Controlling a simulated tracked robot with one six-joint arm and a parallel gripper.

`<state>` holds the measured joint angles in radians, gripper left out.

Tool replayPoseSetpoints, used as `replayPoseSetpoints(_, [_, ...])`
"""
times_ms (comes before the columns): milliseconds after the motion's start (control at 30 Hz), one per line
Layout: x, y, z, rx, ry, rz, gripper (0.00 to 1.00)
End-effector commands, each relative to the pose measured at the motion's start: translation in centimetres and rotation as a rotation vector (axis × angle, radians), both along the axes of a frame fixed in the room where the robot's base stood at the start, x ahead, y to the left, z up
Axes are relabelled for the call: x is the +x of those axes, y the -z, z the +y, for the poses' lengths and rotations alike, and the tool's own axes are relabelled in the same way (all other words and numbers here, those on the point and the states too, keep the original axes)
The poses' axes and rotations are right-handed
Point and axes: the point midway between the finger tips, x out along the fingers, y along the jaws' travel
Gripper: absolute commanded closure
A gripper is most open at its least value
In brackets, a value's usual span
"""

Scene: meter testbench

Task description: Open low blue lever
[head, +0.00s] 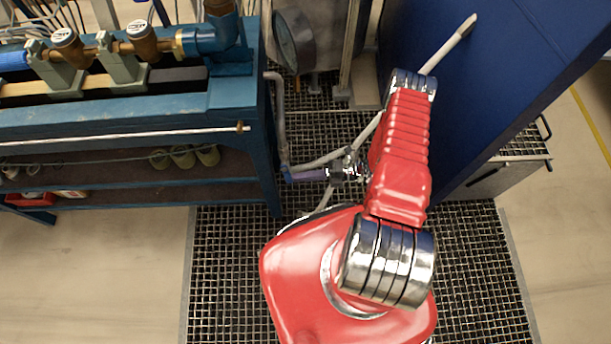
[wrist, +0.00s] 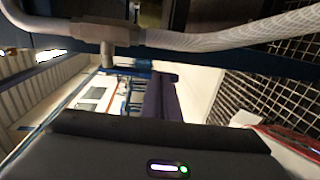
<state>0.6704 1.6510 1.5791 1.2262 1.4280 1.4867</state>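My gripper (head: 312,174) is low between the blue bench and the dark blue cabinet, pointing left from the end of my red arm. Its dark purple fingers (wrist: 162,98) show in the middle of the wrist view, close together; any gap between them is hidden. A small blue part (head: 286,174), which looks like the low blue lever, sits at the lower end of a grey pipe by the bench's right leg. It is just beyond the fingertips. Whether they touch it is too small to tell.
A grey hose (head: 325,158) runs close by the gripper, and a pale hose crosses the top of the wrist view (wrist: 220,38). The blue bench (head: 235,95) stands left, the blue cabinet (head: 480,80) right. Metal grating (head: 225,270) covers the floor.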

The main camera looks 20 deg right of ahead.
Motion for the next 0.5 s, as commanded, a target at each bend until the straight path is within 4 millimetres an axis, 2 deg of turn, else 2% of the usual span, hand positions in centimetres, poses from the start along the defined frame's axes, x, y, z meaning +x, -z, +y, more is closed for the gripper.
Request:
replayPoseSetpoints(267, [0.0,0.0,0.2,0.002,-0.002,0.001,1.0])
replayPoseSetpoints(500, [0.5,0.6,1.9,0.001,-0.004,0.001,1.0])
